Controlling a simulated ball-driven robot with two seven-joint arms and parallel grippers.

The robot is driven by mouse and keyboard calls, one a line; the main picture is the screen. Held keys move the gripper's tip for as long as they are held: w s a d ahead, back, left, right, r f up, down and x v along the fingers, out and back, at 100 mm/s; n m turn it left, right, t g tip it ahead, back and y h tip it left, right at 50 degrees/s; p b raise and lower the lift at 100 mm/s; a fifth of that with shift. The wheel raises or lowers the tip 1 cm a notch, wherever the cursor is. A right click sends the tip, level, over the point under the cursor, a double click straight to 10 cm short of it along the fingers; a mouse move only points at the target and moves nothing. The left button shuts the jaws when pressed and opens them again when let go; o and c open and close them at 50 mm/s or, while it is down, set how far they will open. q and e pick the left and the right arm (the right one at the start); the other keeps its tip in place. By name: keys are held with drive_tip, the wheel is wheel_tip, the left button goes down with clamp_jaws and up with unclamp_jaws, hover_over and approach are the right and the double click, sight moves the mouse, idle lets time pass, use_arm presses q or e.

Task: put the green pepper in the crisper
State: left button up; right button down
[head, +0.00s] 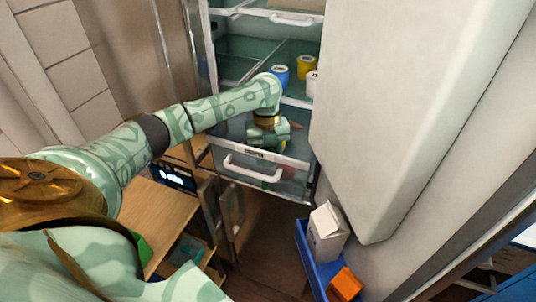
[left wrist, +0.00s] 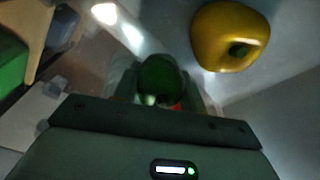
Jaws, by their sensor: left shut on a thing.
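The crisper (head: 228,157) is the clear, labelled drawer low in the open fridge, and it is pulled out. My left gripper (head: 268,136) reaches down over the crisper, its fingers at or inside the drawer opening. In the left wrist view the gripper (left wrist: 158,88) is shut on the green pepper (left wrist: 158,72), which sits between the two fingers. The head view hides the pepper behind the gripper. I cannot tell whether the pepper touches the drawer floor. My right gripper is not in view.
A yellow pepper (left wrist: 222,30) lies beside the gripper. Blue (head: 280,76) and yellow (head: 306,67) containers stand on the shelf above. The open fridge door (head: 400,110) blocks the right. A blue bin (head: 310,262) with a white carton (head: 327,232) is below. A wooden counter (head: 160,212) is at left.

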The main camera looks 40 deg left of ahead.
use_arm(q)
drive_tip(key=o, duration=1)
drive_tip(key=r+p, duration=0.1)
drive_tip(key=r, duration=0.3)
drive_tip(key=r+p, duration=0.2)
drive_tip(key=r, duration=0.2)
drive_tip(key=w+a+r+p, duration=0.1)
drive_tip(key=r, duration=0.3)
